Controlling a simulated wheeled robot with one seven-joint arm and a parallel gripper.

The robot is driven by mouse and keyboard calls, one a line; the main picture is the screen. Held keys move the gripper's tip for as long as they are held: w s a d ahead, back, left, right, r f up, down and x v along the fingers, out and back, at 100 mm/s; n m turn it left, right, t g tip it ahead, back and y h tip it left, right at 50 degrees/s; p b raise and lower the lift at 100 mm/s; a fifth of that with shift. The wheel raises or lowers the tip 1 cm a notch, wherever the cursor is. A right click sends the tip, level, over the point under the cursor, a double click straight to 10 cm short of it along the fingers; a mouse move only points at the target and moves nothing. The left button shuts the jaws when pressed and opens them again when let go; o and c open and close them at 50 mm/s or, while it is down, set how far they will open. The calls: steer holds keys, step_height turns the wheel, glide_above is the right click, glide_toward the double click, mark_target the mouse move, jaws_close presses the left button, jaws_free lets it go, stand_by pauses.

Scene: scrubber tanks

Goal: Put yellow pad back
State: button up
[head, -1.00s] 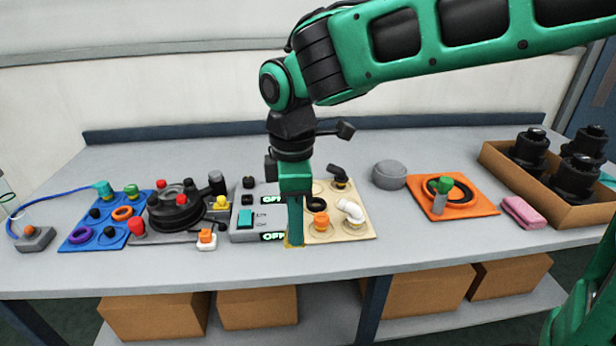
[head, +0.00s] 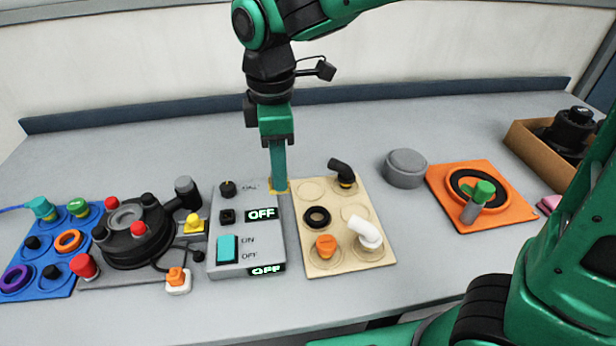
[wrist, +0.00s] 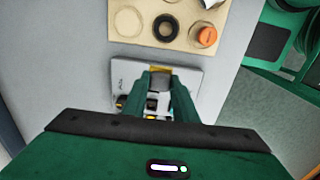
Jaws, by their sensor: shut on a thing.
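The yellow pad (head: 271,188) is small and flat and shows only as a thin edge at the tip of my gripper (head: 279,187). In the wrist view the yellow pad (wrist: 160,69) shows between the fingertips of my gripper (wrist: 160,76), which are shut on it. The gripper points down at the gap between the grey control box's back right corner and the beige board's back left corner. The fingers hide most of the pad. I cannot tell whether the pad touches the box or board.
The grey control box (head: 246,257) has OFF displays. The beige board (head: 333,216) holds a black ring, an orange plug, and black and white elbows. A black round device (head: 132,250) and blue board (head: 48,262) lie left. An orange mat (head: 519,200) and grey puck (head: 405,168) lie right. The back is clear.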

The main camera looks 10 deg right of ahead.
steer(key=w+d+f, duration=0.2)
steer(key=w, duration=0.1)
steer(key=w+d+f, duration=0.2)
steer(key=w+d, duration=0.1)
steer(key=w+d+f, duration=0.2)
steer(key=w+f, duration=0.1)
steer(key=shift+d, duration=0.25)
steer(key=shift+f, duration=1.95)
steer(key=shift+f, duration=0.1)
steer(key=o, duration=1.1)
step_height(320, 180, up, 12)
